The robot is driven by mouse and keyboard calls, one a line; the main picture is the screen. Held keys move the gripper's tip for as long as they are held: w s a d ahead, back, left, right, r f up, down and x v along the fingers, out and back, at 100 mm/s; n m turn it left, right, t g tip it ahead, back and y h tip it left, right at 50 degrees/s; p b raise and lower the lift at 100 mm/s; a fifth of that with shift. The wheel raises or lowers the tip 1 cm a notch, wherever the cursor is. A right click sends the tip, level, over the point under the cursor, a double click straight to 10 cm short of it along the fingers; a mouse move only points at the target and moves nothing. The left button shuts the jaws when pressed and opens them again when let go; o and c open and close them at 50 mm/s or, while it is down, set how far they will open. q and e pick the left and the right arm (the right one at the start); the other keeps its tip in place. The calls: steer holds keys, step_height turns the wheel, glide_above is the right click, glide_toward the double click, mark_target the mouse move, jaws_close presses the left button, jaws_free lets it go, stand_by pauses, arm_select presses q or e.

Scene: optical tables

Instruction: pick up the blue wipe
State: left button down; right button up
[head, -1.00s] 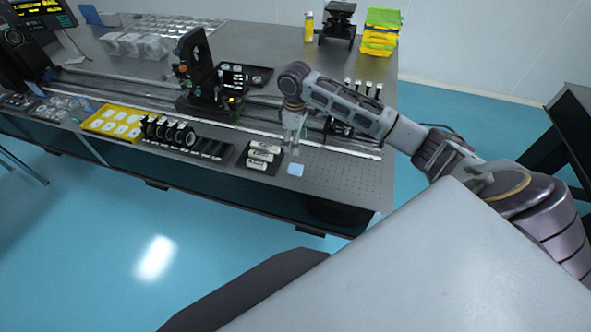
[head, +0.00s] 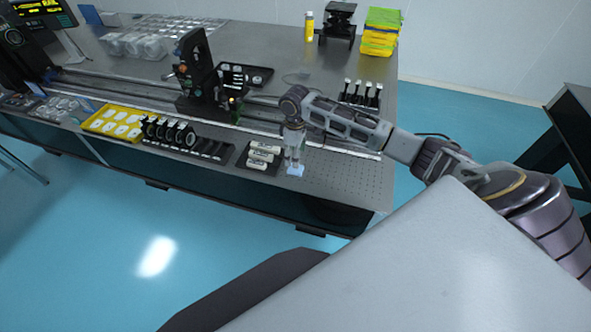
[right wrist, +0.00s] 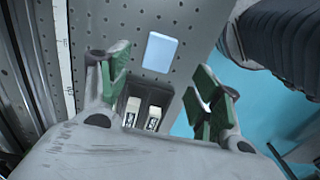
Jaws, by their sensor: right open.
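The blue wipe (head: 296,171) is a small pale blue square lying flat near the front edge of the optical table. It also shows in the right wrist view (right wrist: 160,52), beyond and roughly centred between the fingers. My right gripper (head: 294,163) points down just above the wipe; contact cannot be told from the head view. In the right wrist view my right gripper (right wrist: 162,85) has its green-padded fingers spread wide with nothing between them. My left gripper is not in view.
A black tray with white labelled cylinders (head: 264,155) lies just left of the wipe. A rack of black round mounts (head: 170,132) and a yellow tray (head: 113,123) are farther left. The perforated tabletop (head: 345,180) right of the wipe is clear.

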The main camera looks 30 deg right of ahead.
steer(key=shift+f, duration=0.9)
steer(key=shift+f, duration=0.15)
steer(key=shift+d+f+p, duration=0.1)
steer(key=shift+f+p, duration=0.2)
steer(key=shift+f, duration=2.15)
steer(key=c, duration=0.8)
steer(key=shift+r, duration=0.15)
steer(key=shift+c, duration=0.2)
step_height(320, 180, up, 10)
